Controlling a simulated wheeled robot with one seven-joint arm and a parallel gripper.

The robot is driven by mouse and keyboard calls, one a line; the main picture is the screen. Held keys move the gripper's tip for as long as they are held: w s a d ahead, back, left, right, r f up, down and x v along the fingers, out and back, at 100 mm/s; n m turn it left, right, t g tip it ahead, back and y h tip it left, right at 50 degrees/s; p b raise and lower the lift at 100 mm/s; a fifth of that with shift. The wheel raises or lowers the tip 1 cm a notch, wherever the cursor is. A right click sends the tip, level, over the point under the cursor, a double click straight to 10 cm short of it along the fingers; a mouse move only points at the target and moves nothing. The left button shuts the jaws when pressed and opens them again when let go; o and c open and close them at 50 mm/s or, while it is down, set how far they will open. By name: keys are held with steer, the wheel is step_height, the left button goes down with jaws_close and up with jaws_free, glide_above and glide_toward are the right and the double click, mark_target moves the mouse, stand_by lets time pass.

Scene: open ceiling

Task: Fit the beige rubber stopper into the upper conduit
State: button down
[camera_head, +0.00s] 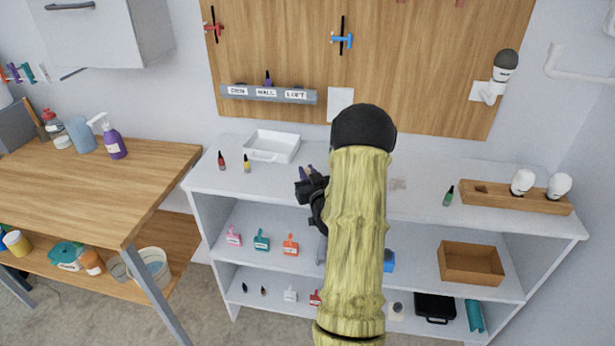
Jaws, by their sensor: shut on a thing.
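My gripper (308,180) is over the white counter, left of my arm. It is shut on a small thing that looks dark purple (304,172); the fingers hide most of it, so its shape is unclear. No beige rubber stopper can be made out for certain. A small flat beige patch (398,184) lies on the counter right of my arm. A white pipe (580,75) bends out at the upper right wall; I cannot tell whether it is the upper conduit. My arm hides part of the counter and shelves.
A white tray (272,147), a red bottle (221,161) and a yellow bottle (247,164) stand left of my gripper. A green bottle (448,197) and a wooden block (510,198) with white bulbs are at the right. A labelled grey rack (268,94) hangs behind.

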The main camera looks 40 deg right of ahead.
mark_target(308, 169)
steer(key=shift+r, duration=0.1)
step_height(308, 169, up, 10)
steer(key=shift+f, duration=0.1)
stand_by(0.4)
steer(key=shift+s+f, duration=0.1)
steer(key=shift+f, duration=0.05)
stand_by(0.5)
